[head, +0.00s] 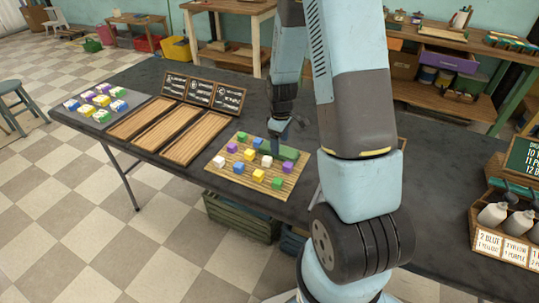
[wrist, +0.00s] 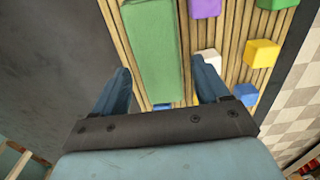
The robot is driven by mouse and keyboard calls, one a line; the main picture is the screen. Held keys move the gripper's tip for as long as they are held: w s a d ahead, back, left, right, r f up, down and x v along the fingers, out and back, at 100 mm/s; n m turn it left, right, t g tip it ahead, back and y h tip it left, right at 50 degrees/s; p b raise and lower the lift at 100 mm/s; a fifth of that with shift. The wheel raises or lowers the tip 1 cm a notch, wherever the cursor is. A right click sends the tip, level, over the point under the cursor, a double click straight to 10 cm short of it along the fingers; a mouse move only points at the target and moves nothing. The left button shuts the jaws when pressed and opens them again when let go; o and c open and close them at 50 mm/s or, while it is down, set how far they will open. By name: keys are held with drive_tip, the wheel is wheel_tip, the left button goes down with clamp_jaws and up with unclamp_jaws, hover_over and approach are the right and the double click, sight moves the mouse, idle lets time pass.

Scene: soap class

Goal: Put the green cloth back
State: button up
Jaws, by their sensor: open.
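The green cloth (wrist: 152,50) looks like a long flat green block lying on the slatted wooden mat. In the head view the green cloth (head: 288,153) lies at the mat's far right part, partly behind my arm. My gripper (wrist: 163,72) is open. In the wrist view its two fingers point toward the cloth's near end, one to each side, with nothing held. In the head view my gripper (head: 277,130) hangs over the back right of the mat, near the cloth. I cannot tell the exact height or whether it touches.
Several coloured soap cubes (head: 250,154) are spread over the wooden mat (head: 215,172). Left of it stand empty wooden trays (head: 200,140), small chalkboards (head: 200,90) and a grey tray of cubes (head: 65,103). White bottles (head: 492,213) stand in a crate at the right.

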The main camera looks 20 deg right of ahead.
drive_tip(key=shift+w+f, duration=0.2)
drive_tip(key=shift+f, duration=1.8)
drive_tip(key=c, duration=0.9)
